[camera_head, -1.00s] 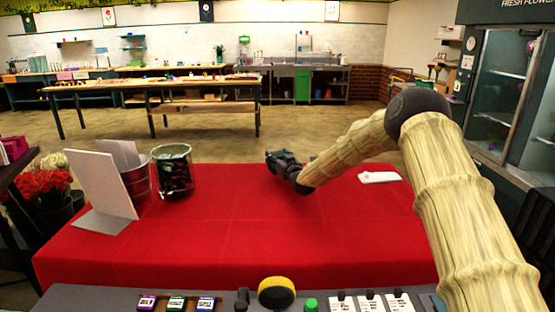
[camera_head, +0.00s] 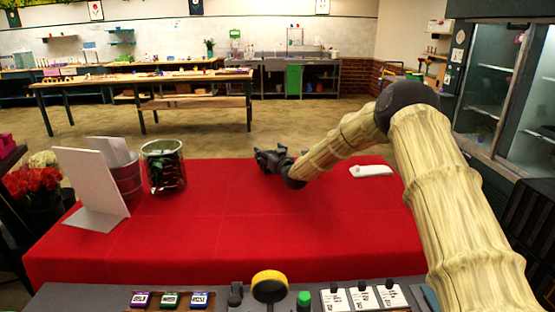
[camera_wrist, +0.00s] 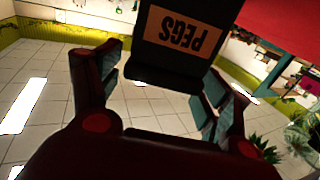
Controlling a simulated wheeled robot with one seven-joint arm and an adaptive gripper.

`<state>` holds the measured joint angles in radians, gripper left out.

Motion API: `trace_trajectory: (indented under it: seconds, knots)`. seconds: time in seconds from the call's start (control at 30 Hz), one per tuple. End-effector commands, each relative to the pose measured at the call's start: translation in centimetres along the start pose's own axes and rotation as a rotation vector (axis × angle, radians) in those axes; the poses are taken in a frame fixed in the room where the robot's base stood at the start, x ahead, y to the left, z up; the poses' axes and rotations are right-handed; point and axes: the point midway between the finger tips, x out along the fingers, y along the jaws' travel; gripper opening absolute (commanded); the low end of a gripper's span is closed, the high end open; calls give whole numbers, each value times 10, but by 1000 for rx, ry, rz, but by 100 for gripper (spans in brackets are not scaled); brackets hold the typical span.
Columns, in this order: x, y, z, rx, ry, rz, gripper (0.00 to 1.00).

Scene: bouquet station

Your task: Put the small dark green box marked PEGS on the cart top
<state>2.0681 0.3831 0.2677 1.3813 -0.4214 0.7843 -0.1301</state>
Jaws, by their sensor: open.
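The small dark green box marked PEGS (camera_wrist: 190,62) shows in the wrist view with its orange label upside down. It lies between the spread fingers of my gripper (camera_wrist: 163,82), and the fingers are open. I cannot tell whether they touch the box. In the head view my gripper (camera_head: 270,158) is low at the far part of the red-covered table (camera_head: 240,225). The box cannot be told apart from the dark gripper there. I cannot tell which surface is the cart top.
A glass jar (camera_head: 163,168) with dark greenery, a metal bucket (camera_head: 126,178) and a white upright board (camera_head: 90,185) stand at the left. A white object (camera_head: 371,170) lies right of my gripper. The middle of the red cloth is clear. A grey surface (camera_head: 75,300) holds several small items in front.

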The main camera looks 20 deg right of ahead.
Motion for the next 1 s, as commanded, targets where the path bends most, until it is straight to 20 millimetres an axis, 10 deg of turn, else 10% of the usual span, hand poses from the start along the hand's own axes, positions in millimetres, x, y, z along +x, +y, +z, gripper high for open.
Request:
trace_trajectory:
  seconds: [1.0]
  knots:
    - [-120,0,-4,-1,2,0,78]
